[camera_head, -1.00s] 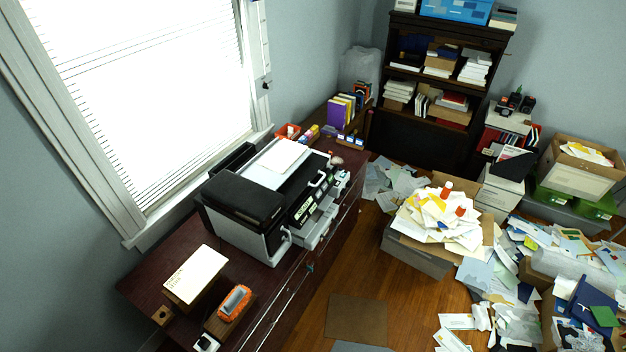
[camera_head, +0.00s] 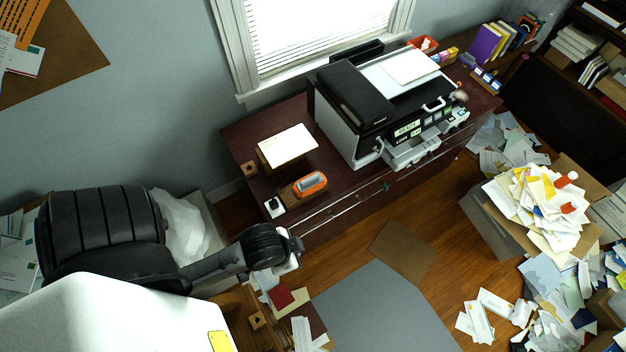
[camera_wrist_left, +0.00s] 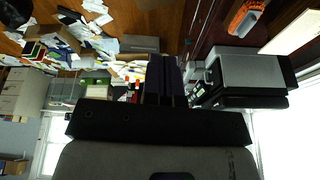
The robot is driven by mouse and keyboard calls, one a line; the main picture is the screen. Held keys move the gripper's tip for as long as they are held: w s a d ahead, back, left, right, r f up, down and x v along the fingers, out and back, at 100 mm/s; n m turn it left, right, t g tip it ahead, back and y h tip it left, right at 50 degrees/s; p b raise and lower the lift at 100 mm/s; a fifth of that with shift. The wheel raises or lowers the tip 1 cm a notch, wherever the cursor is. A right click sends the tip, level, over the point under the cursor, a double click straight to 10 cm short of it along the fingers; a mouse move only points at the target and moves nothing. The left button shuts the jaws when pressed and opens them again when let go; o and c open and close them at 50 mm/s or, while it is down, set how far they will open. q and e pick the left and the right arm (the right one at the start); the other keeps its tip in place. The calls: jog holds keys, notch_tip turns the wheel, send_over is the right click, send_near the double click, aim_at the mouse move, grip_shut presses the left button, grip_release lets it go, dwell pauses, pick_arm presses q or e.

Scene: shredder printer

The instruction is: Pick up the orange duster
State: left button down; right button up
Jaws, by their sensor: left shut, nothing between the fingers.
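The orange duster (camera_head: 311,184) lies on a small brown block near the front left of the dark red cabinet. It also shows at the top right edge of the left wrist view (camera_wrist_left: 245,17). My left arm reaches in from the left in the head view, its wrist in front of the cabinet and to the lower left of the duster. My left gripper (camera_wrist_left: 166,72) is shut and empty in the left wrist view, apart from the duster. Its fingertips are hard to make out in the head view. My right gripper is not in view.
A black and white printer (camera_head: 375,115) fills the cabinet's middle. A paper-filled box (camera_head: 490,215) stands right.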

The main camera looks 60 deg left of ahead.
pick_arm(q)
jog(key=c, duration=1.8)
grip_release()
jog(key=o, duration=1.8)
